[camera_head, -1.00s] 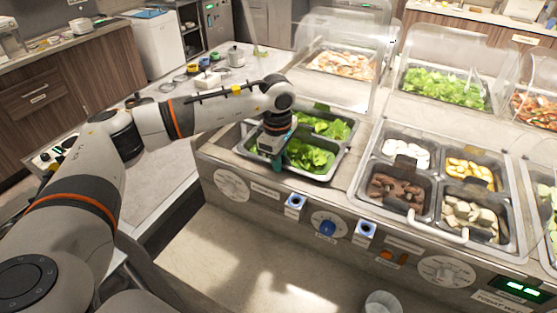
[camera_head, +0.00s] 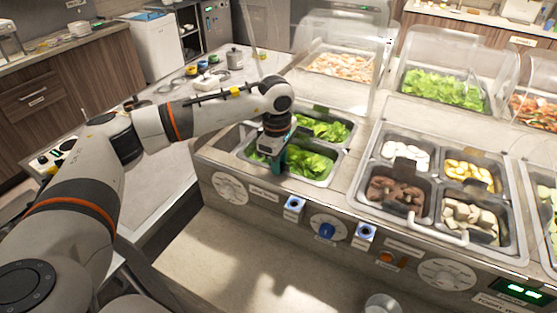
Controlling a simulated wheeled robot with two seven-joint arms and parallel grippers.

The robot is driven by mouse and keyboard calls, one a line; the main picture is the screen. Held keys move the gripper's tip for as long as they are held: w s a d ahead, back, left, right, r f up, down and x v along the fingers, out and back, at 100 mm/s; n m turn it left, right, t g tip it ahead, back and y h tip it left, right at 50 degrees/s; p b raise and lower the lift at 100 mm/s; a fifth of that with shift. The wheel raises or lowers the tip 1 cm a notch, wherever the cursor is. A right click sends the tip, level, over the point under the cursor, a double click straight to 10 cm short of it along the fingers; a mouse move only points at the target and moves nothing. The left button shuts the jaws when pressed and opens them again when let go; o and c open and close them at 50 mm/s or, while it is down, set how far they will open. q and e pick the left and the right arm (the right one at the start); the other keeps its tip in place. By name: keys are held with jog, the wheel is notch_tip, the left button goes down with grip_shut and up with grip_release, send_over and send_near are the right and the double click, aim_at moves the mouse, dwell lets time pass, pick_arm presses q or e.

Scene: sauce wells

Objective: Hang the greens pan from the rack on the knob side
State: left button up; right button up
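The greens pan, a metal pan of leafy greens (camera_head: 312,163), sits in the front of the left well of the counter. A second pan of greens (camera_head: 325,128) is behind it. On the counter's front face, two blue-and-white brackets (camera_head: 293,206) and (camera_head: 364,234) flank a blue knob (camera_head: 326,229). My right gripper is not in view.
To the right is a well with several pans of sliced food (camera_head: 396,194), fronted by a white bar handle (camera_head: 437,230). Clear guards (camera_head: 345,40) stand behind. A side table (camera_head: 165,165) at the left holds small items. A clear cup (camera_head: 383,303) is at the bottom.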

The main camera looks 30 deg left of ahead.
pick_arm(q)
jog(key=shift+s+d+f, duration=0.25)
jog(key=shift+s+f, duration=0.25)
jog(key=shift+f, duration=0.25)
jog(key=shift+r, duration=0.3)
notch_tip(320, 180, up, 13)
jog(key=b, duration=0.3)
jog(key=shift+a, duration=0.2)
jog(key=shift+f, duration=0.1)
